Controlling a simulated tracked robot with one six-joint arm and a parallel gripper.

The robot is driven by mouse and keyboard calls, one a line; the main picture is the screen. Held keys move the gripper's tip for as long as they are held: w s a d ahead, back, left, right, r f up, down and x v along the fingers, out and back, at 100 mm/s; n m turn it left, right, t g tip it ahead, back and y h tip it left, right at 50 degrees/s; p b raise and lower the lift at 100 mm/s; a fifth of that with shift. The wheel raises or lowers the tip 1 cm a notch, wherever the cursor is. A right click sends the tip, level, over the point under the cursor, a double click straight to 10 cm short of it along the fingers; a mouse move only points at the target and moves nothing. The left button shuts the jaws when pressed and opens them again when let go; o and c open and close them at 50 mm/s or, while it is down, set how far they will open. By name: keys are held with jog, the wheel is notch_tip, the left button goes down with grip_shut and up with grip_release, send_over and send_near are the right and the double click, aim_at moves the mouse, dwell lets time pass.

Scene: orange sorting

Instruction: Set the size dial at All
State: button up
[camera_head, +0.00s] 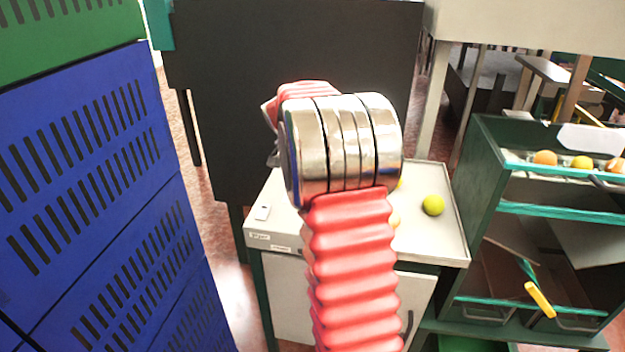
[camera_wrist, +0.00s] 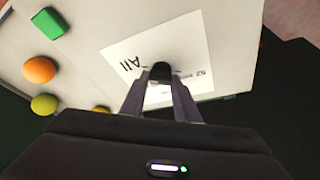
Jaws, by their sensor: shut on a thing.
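The size dial (camera_wrist: 160,71) is a small dark knob on a white label card (camera_wrist: 126,50) in the wrist view. The card reads "All" on the left and "52 mm" on the right, both upside down in this view. My gripper (camera_wrist: 158,84) is shut on the dial, with its two grey fingers on either side of it. I cannot tell which mark the dial points at. In the head view my arm hides the gripper and the dial.
The pale sorting table (camera_head: 450,240) carries a yellow-green fruit (camera_head: 433,205). The wrist view shows a green block (camera_wrist: 48,23), an orange (camera_wrist: 39,70) and a yellow-green fruit (camera_wrist: 44,104). Blue crates (camera_head: 90,190) stand left; a green rack (camera_head: 480,150) with fruit stands right.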

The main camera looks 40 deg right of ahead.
jog(key=shift+w+a, duration=0.1)
jog(key=shift+w, duration=0.1)
jog(key=o, duration=1)
jog(key=shift+o, duration=0.2)
jog(key=shift+s+r, duration=0.1)
jog(key=shift+r, duration=0.05)
jog(key=v, duration=1.3)
jog(key=shift+a+r, duration=0.15)
jog(key=shift+r, duration=0.05)
jog(key=shift+s, duration=0.15)
